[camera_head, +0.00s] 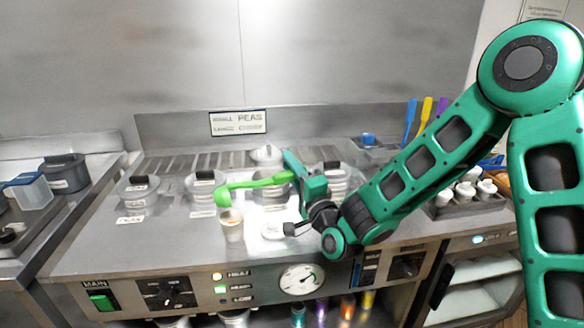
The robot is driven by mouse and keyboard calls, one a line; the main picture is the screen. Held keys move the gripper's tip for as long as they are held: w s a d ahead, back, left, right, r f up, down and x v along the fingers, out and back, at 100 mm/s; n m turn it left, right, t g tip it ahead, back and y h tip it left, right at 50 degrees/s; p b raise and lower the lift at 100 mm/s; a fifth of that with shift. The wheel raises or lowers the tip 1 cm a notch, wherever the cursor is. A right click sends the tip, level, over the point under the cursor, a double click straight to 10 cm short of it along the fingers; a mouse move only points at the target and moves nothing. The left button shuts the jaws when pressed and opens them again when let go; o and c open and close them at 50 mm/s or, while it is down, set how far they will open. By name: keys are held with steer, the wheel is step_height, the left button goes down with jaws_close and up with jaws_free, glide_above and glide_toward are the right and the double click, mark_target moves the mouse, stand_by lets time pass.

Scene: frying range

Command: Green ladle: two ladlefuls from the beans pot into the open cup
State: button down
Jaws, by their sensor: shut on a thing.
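My gripper (294,177) is shut on the handle of the green ladle (258,182) over the middle of the range top. The ladle reaches left from the gripper, and its bowl end hangs just above or beside the rim of the open cup (231,228). The pale cup stands near the front of the range, with something orange-brown showing inside its mouth. Whether the ladle bowl holds anything cannot be seen. Several pots with dark-handled lids stand in a row behind; their labels are too small to read, so I cannot tell which is the beans pot.
A lidded pot (138,188) stands at left, another (205,184) behind the cup. A white round object (273,230) lies right of the cup. A rack of small white containers (466,192) and upright coloured handles (425,112) are at right. The front left range top is clear.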

stand_by(0.3)
steer(key=s+a+r+n+g+y, duration=0.1)
steer(key=s+a+r+n+g, duration=0.15)
steer(key=a+r+n, duration=0.35)
steer(key=s+a+r+n+g+y, duration=0.1)
steer(key=s+a+r+n, duration=0.35)
steer(key=r+n, duration=0.35)
steer(key=s+a+r+n, duration=0.1)
steer(key=s+a+n, duration=0.2)
steer(key=a+n, duration=0.2)
steer(key=shift+s+a+n+g, duration=0.15)
steer(key=shift+a+n+g, duration=0.25)
steer(key=shift+a, duration=0.9)
step_height(320, 180, up, 9)
stand_by(0.3)
